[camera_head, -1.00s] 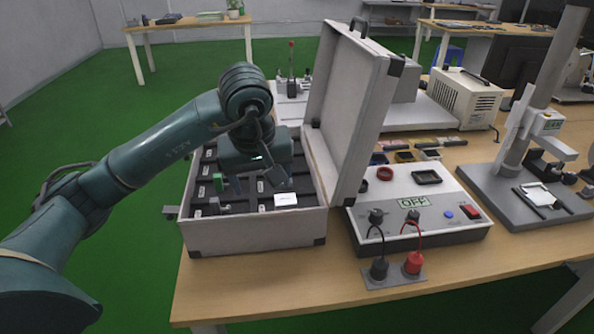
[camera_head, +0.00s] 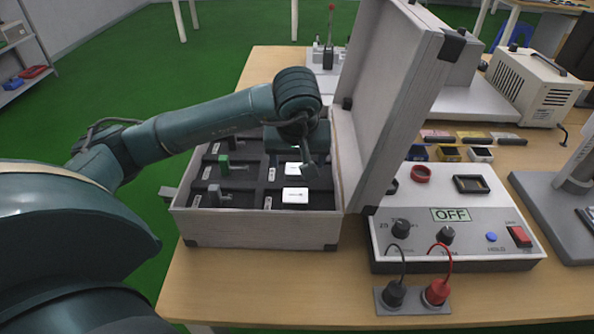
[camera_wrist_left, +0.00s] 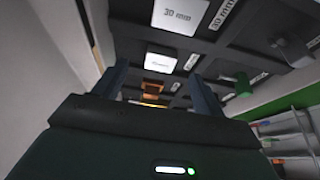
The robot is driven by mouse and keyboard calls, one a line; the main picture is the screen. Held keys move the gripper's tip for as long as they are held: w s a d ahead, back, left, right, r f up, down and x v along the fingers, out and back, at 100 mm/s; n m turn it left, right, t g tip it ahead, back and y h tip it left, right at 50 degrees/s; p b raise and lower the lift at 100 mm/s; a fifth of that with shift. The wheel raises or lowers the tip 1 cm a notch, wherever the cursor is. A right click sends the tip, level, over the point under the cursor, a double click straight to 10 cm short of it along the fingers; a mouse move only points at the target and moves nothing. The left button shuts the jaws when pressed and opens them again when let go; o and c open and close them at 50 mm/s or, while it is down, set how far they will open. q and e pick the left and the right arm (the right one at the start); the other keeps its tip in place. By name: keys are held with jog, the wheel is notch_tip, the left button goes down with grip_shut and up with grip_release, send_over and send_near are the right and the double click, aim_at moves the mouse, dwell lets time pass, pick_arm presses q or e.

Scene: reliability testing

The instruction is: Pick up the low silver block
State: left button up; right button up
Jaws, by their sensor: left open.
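An open grey case (camera_head: 262,232) with a dark compartmented insert stands on the table. Two low, pale silver-white blocks lie in its right column: a near block (camera_head: 295,196) and a farther block (camera_head: 292,169), partly covered by my gripper. The wrist view shows a pale block marked 30 mm (camera_wrist_left: 178,14) and another pale block (camera_wrist_left: 160,62), nearer the fingers. I cannot tell which one is meant. My left gripper (camera_head: 309,170) is over the right column, pointing down; its spread fingers (camera_wrist_left: 158,92) have nothing between them. My right gripper is out of view.
A green piece (camera_head: 224,165) and a grey piece (camera_head: 214,194) stand in the left column. An orange piece (camera_wrist_left: 152,88) shows beyond the fingers. The raised lid (camera_head: 405,100) walls off the right side. A tester box (camera_head: 455,250) with cables stands beyond it.

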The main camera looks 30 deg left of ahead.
aim_at(296, 173)
pick_arm(q)
jog(key=x, duration=0.5)
jog(key=shift+a+f, duration=0.25)
jog(key=shift+f, duration=0.05)
jog(key=shift+c, duration=0.2)
jog(key=shift+r, duration=0.1)
jog(key=c, duration=1.1)
